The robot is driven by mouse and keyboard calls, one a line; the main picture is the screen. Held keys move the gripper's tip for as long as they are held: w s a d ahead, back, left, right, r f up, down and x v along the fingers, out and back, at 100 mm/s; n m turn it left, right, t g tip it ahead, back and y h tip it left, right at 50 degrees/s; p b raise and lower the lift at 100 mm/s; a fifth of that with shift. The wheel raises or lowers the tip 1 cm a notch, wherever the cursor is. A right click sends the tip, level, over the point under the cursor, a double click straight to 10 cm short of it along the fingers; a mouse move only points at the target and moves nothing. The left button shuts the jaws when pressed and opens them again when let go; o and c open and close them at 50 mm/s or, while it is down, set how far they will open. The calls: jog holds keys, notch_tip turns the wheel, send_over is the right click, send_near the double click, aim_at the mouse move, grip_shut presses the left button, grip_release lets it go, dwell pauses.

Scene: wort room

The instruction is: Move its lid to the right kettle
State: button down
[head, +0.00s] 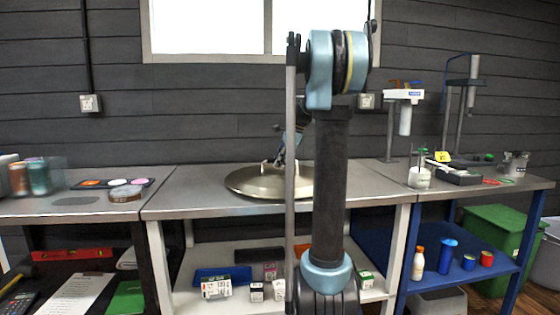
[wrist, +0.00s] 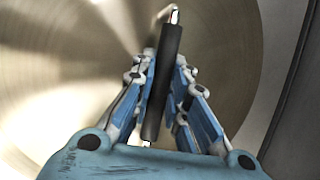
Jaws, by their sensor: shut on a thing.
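A wide round brushed-metal lid (head: 247,183) is on or just above the grey worktop in the middle of the head view; I cannot tell whether it touches. The lid fills most of the wrist view (wrist: 70,60), with its curved rim at the right. Its black bar handle (wrist: 166,72) runs between my fingers. My gripper (wrist: 160,92) is shut on this handle. In the head view my gripper (head: 285,155) is above the lid, partly hidden by my arm, which also covers the lid's right part. I see no kettle in either view.
The middle worktop (head: 185,200) is clear left of the lid. The left bench holds coloured discs (head: 118,182) and jars (head: 37,177). The right bench holds a glass beaker (head: 419,177) and lab stands (head: 447,110). Small boxes (head: 216,287) lie on the lower shelf. A green bin (head: 497,232) stands far right.

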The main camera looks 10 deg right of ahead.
jog(key=c, duration=1.6)
grip_release()
jog(key=shift+o, duration=0.2)
